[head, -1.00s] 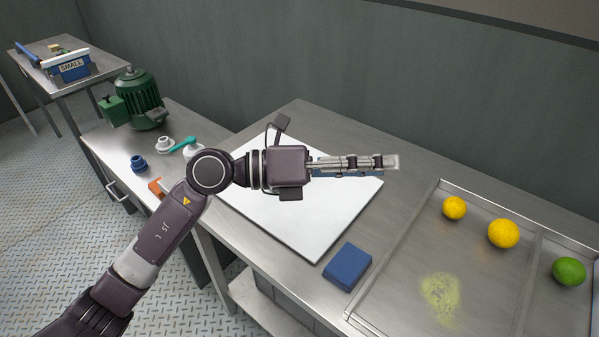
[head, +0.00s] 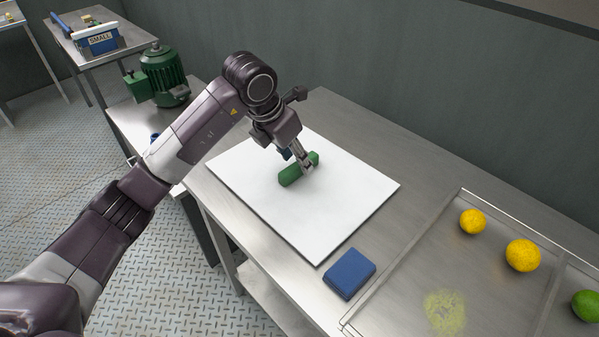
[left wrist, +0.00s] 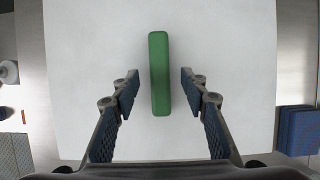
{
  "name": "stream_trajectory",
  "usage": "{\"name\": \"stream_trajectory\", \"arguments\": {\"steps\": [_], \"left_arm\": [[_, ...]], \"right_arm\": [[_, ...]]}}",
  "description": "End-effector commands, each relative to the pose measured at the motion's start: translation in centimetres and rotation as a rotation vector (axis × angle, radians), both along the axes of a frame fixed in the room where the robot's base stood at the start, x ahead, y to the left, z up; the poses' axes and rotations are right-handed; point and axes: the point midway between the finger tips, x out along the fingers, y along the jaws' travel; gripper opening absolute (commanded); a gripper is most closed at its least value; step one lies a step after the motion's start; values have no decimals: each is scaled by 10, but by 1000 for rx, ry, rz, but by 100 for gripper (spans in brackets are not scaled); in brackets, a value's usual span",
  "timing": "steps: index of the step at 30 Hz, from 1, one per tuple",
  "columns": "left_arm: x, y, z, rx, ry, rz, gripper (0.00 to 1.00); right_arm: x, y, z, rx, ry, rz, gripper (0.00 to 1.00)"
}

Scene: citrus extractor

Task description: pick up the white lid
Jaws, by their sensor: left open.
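A large flat white panel (head: 335,205) lies on the metal table. I cannot tell whether this is the lid. A green bar (head: 292,176) lies on it, and also shows upright in the middle of the left wrist view (left wrist: 159,75). My left gripper (head: 304,164) points down over the bar, open, with one finger on each side and gaps between. A small white round part (left wrist: 8,73) is cut off at the left edge of the left wrist view. My right gripper is not in view.
A blue block (head: 349,273) sits near the table's front edge. A metal tray (head: 400,268) at right holds two yellow fruits (head: 522,255) and a green one (head: 587,306). A green motor (head: 163,76) stands on the side bench. My arm hides part of that bench.

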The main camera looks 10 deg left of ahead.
Motion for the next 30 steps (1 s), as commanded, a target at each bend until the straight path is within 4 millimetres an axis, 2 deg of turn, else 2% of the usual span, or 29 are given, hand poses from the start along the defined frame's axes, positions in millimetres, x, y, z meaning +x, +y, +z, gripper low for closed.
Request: {"name": "stream_trajectory", "arguments": {"steps": [1,6,14,25,30], "left_arm": [[3,-3,-6,-2,6,0,41],[10,-6,-25,-2,3,0,41],[11,-7,-29,-2,0,-2,41],[11,-7,-29,-2,0,-1,2],[12,-7,-28,-3,-2,-2,0]], "right_arm": [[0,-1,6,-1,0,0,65],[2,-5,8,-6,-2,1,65],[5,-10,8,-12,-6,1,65],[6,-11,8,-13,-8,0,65],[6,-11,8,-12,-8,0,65]]}}
